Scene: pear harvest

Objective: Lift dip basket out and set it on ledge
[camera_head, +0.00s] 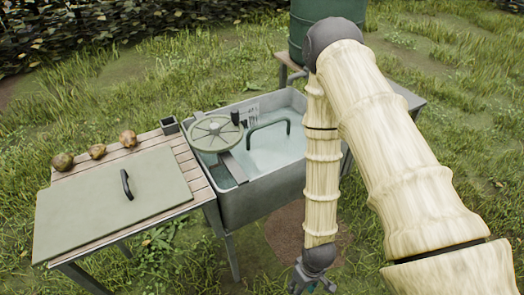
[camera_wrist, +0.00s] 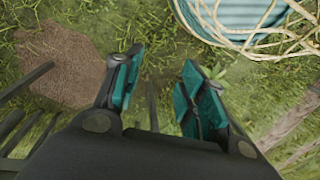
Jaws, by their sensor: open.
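A grey tub (camera_head: 262,198) of clear water stands at the centre of the head view. A dark green arched handle (camera_head: 268,125) rises from the water, apparently the dip basket's; any basket body below it cannot be made out. A flat grey strip (camera_head: 232,167) lies across the tub's left part, under a round spoked wheel; I cannot tell whether it is the ledge. My gripper (camera_head: 312,284) hangs low in front of the tub, at the bottom edge of the head view. In the wrist view its teal-padded fingers (camera_wrist: 155,80) are apart and empty above grass.
A slatted table (camera_head: 180,152) with a handled grey-green board (camera_head: 95,215) and several brownish fruits (camera_head: 97,152) adjoins the tub's left. The spoked wheel (camera_head: 217,122) overhangs the tub. A green barrel (camera_head: 300,22) stands behind. Pale rope (camera_wrist: 262,48) lies at the wrist view's upper right.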

